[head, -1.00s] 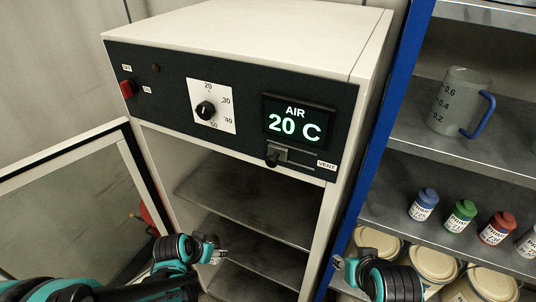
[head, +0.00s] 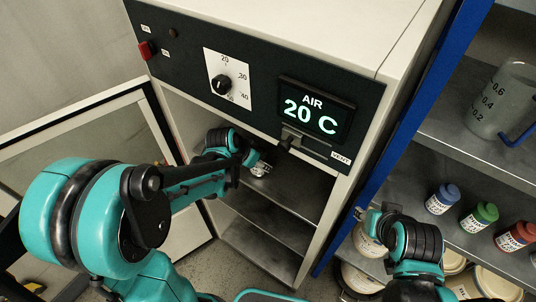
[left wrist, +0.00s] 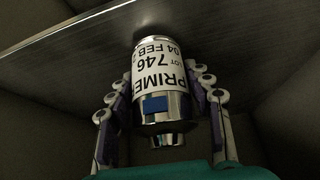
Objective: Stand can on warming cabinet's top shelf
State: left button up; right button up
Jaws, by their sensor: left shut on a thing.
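The can (left wrist: 165,85) shows in the left wrist view as a shiny metal cylinder with a white PRIMER label, a blue square and a narrower neck at the picture's bottom. My left gripper (left wrist: 163,100) is shut on it, one finger on each side. In the head view my left gripper (head: 260,168) reaches into the open warming cabinet (head: 345,200), over its top shelf (head: 302,192); the can is mostly hidden there. The can's far end meets the shelf plate (left wrist: 240,32) in the picture; I cannot tell if they touch. My right gripper (head: 364,214) is outside the cabinet; its opening is unclear.
The cabinet's glazed door (head: 85,130) stands open at left. The control panel (head: 265,90) overhangs the opening and reads 20 C. A blue-framed rack (head: 405,130) at right holds a jug (head: 497,103), small bottles (head: 441,199) and tubs. Lower cabinet shelves (head: 262,222) look empty.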

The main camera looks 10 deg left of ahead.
pick_arm(q)
jog(key=w, duration=0.1)
jog(key=w+d, duration=0.2)
jog(key=w, duration=0.1)
jog(key=shift+w+d+f+b, duration=0.1)
jog(key=shift+w+f+b, duration=0.05)
jog(key=shift+f+b, duration=0.15)
jog(key=shift+f, duration=0.15)
jog(key=o, duration=1.4)
